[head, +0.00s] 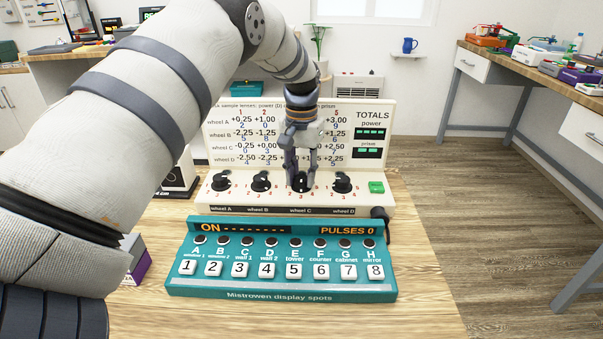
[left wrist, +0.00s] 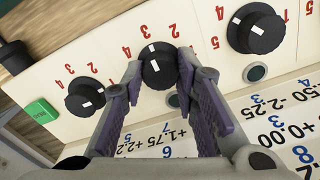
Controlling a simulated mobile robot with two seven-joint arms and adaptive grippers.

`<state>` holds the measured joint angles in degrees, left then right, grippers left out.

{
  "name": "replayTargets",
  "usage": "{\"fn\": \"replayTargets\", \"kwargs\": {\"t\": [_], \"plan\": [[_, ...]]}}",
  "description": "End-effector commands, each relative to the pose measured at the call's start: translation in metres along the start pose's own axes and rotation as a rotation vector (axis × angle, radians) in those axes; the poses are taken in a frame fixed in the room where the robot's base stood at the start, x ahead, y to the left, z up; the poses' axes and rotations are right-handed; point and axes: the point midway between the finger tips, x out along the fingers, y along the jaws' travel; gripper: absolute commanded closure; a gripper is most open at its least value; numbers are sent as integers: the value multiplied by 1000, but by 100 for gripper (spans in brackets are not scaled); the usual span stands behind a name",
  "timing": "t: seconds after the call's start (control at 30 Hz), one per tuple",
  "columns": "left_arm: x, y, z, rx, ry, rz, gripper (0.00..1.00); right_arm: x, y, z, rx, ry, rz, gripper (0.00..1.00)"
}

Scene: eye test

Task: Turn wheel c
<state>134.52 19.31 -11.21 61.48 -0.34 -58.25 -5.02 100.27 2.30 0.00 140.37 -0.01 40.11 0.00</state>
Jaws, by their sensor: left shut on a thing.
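Wheel C is a round black knob (head: 300,182), third from the left in the row of knobs on the cream panel (head: 375,201). My left gripper (head: 300,178) comes down on it from above and hides part of it. In the left wrist view, the same black knob (left wrist: 159,67) sits between the two fingers of my gripper (left wrist: 160,72), which are shut on its sides. Its white mark points roughly toward the red 3. Wheel A (head: 221,181), wheel B (head: 261,181) and wheel D (head: 342,182) stand beside it.
A green button (head: 376,187) is right of wheel D. A teal box (head: 180,283) with numbered keys stands in front. A dark round thing (head: 380,213) is at the panel's right corner. Table at front right is clear.

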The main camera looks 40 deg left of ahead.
Motion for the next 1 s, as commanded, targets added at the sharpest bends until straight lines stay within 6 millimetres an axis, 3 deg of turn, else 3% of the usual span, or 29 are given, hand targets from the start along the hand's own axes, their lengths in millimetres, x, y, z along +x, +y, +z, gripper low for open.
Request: {"fn": "replayTargets", "kwargs": {"t": [0.37, 0.4, 0.5, 0.8, 0.87, 1.0], "plan": [[2, 0, 1, 3, -4, 0, 100, 0, 0, 0, 0, -1, 0, 60], [2, 0, 1, 3, -4, 0, 68, 0, 0, 0, 0, -1, 0, 60], [1, 0, 1, 3, -4, 0, 52, 0, 0, 0, 0, -1, 0, 60], [-3, 0, 0, 3, 0, 0, 52, 0, 0, 0, 0, 0, 0, 60], [-12, 0, -1, 3, 2, 0, 52, 0, 0, 0, 0, 0, 0, 60], [-49, 0, -1, 3, 5, 0, 52, 0, 0, 0, 0, 0, 0, 60]]}}
